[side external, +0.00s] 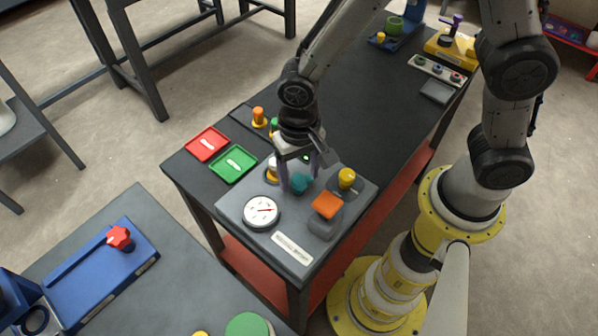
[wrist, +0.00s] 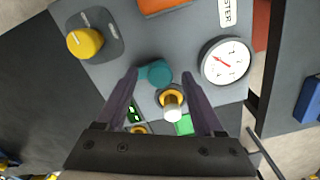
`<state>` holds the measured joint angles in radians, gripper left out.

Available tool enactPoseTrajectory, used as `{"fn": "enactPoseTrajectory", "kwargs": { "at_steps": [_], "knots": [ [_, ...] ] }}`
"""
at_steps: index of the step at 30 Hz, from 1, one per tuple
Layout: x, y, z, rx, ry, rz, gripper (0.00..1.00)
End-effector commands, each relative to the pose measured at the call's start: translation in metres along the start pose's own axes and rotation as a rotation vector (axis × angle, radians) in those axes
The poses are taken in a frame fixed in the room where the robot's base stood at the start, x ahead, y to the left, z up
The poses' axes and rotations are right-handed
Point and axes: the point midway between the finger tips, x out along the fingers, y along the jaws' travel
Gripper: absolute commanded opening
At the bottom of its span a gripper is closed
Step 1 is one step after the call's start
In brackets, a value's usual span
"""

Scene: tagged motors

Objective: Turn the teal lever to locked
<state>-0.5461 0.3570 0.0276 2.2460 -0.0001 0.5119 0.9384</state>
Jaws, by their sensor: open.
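The teal lever (side external: 299,184) stands on a grey panel (side external: 238,212) at the near end of the dark table. In the wrist view the teal lever (wrist: 158,73) has a round hub with a short arm pointing left. My gripper (side external: 300,180) is above the panel, pointing down at the lever. In the wrist view my gripper (wrist: 160,74) is open, with one finger on each side of the lever. I cannot tell whether either finger touches it. Any locked marking near the lever cannot be made out.
On the panel are a white gauge (side external: 261,211), an orange block-shaped control (side external: 327,205) and a yellow knob (side external: 346,178). A white-topped yellow part (wrist: 172,102) is close to the fingers. Red (side external: 207,143) and green (side external: 233,164) trays lie beyond the panel.

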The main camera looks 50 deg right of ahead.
Motion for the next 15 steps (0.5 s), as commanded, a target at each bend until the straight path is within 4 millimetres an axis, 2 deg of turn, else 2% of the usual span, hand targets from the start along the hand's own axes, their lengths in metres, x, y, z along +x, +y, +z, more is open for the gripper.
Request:
{"fn": "enactPoseTrajectory", "kwargs": {
  "at_steps": [9, 15],
  "knots": [
    [0.0025, -0.0001, -0.0001, 0.0, 0.001, -0.001, 0.69],
    [0.0023, -0.0001, -0.0001, 0.0, 0.001, -0.001, 0.33]
  ]
}}
